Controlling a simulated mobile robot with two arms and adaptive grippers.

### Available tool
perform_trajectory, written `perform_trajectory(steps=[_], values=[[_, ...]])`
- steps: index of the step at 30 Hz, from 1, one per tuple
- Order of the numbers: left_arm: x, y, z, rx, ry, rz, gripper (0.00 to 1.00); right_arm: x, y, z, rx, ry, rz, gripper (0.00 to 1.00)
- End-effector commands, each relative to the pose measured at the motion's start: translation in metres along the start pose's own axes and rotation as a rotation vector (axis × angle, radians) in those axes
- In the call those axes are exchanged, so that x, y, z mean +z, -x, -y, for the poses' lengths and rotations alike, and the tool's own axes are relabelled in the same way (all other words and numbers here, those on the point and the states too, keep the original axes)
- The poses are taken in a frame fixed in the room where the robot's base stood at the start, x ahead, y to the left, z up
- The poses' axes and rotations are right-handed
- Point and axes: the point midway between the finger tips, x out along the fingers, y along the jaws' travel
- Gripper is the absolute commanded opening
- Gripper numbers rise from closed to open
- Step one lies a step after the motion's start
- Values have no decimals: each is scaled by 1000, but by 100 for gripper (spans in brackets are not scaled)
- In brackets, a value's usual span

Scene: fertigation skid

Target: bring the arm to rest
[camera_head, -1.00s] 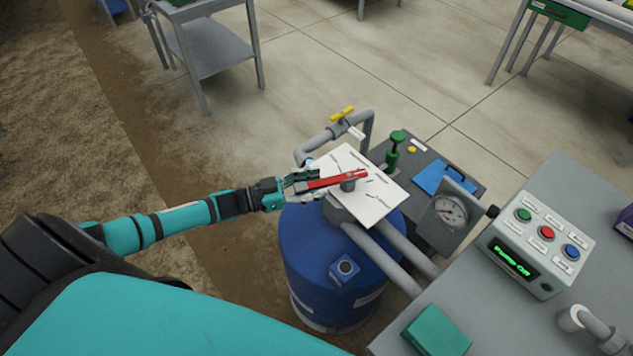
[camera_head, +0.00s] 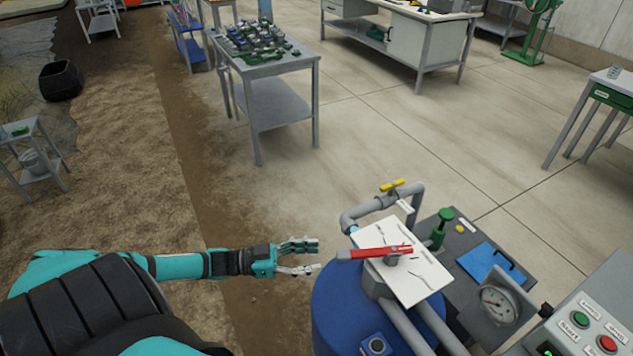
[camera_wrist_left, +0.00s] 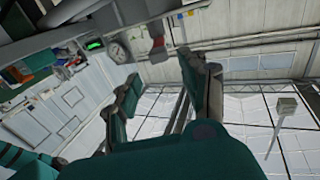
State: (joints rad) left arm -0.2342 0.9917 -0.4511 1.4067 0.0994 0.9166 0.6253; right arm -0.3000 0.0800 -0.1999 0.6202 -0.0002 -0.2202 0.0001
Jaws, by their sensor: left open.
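My left gripper (camera_head: 319,256) is open and empty in the head view, its two fingers apart and pointing right. It is left of the red valve handle (camera_head: 372,252), with a gap between the fingertips and the handle's near end. The red handle lies across a white marked plate (camera_head: 418,283) above the blue tank (camera_head: 335,306). My left arm reaches in from the left, roughly level in the picture. In the left wrist view the gripper's fingers (camera_wrist_left: 165,85) are spread with nothing between them. My right gripper is not in view.
A grey pipe with a yellow valve (camera_head: 392,186) rises behind the plate. A pressure gauge (camera_head: 498,306) and a button panel (camera_head: 592,330) stand at the lower right. A table (camera_head: 290,68) with small parts stands farther back. The floor between is clear.

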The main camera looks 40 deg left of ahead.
Motion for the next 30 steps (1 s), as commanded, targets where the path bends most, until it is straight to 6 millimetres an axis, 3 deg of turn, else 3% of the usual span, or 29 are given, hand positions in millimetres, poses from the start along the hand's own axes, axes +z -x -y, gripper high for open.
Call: perform_trajectory(steps=[8, 11, 13, 18, 22, 26, 30], values=[[1, 0, 0, -3, 0, 2, 44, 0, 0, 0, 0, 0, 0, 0], [13, 1, 4, -38, -2, 22, 44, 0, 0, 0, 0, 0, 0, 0], [34, 3, 11, -96, -7, 60, 44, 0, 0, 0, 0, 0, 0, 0], [121, 22, 23, -310, -7, 244, 44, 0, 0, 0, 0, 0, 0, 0], [194, 47, 14, -448, 17, 427, 44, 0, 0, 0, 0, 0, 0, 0], [262, 74, -15, -541, 63, 616, 44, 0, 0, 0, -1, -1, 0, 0], [324, 102, -62, -593, 126, 818, 44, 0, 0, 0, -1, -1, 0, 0]])
